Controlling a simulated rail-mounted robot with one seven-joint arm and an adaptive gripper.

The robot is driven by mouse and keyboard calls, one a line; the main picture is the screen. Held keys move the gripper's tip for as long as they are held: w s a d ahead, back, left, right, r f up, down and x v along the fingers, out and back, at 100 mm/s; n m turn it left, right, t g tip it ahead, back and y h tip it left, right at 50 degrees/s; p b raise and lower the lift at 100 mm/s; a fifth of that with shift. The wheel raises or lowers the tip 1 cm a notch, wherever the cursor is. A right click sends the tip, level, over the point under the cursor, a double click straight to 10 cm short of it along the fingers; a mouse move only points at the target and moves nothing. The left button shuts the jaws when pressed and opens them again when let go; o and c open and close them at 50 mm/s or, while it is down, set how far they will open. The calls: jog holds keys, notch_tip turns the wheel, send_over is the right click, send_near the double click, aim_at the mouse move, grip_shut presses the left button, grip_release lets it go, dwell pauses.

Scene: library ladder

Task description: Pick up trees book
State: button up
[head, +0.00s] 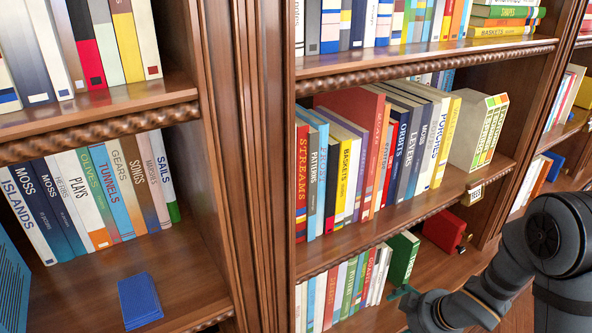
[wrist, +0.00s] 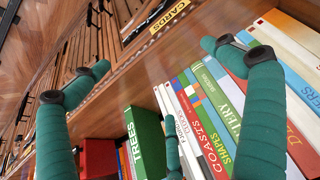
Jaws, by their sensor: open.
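The trees book is a thick green book with TREES in white on its spine. In the wrist view the trees book (wrist: 150,140) stands upright on a shelf, low between my fingers. In the head view a green book (head: 402,260), likely the same one, stands on the lower shelf at the right end of a row, its lettering not readable there. My gripper (wrist: 155,62) is open, with teal fingers spread and nothing between the upper fingertips. A lower finger overlaps the book's right edge; I cannot tell whether it touches. In the head view my gripper (head: 400,293) is just below the green book, mostly hidden.
Pale and coloured books, including COASTS (wrist: 205,130), stand close on the right of the trees book. A red block-like book (head: 443,231) is to its right in the head view. A shelf board (head: 400,215) runs above.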

jog(key=shift+c, duration=0.6)
jog(key=c, duration=1)
jog(key=shift+c, duration=0.2)
